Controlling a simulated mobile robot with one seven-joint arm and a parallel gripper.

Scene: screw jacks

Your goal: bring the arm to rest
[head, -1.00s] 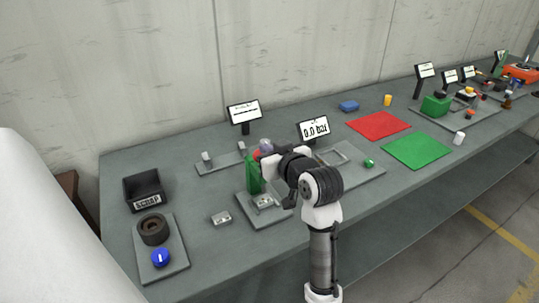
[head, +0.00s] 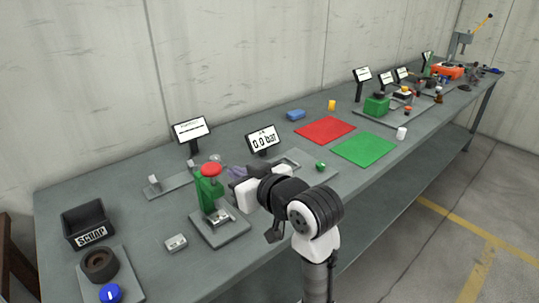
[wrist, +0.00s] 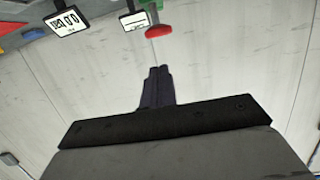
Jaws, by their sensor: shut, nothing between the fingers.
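My gripper (head: 237,172) is shut and empty, its dark fingers pressed together above the bench, just right of the green screw jack (head: 208,188) with its red top. The fingers also show in the wrist view (wrist: 157,82), with the pale wall behind them. In the wrist view the jack's red top (wrist: 158,31) is near the upper edge, apart from the fingertips. My arm reaches up from the lower middle of the head view and bends toward the bench. It hides part of the bench there.
A "0.0 bar" display (head: 263,141) and another display (head: 191,131) stand behind my gripper. A small metal block (head: 176,243) and a scrap bin (head: 88,222) are to the left. Red (head: 325,130) and green (head: 363,149) mats lie to the right.

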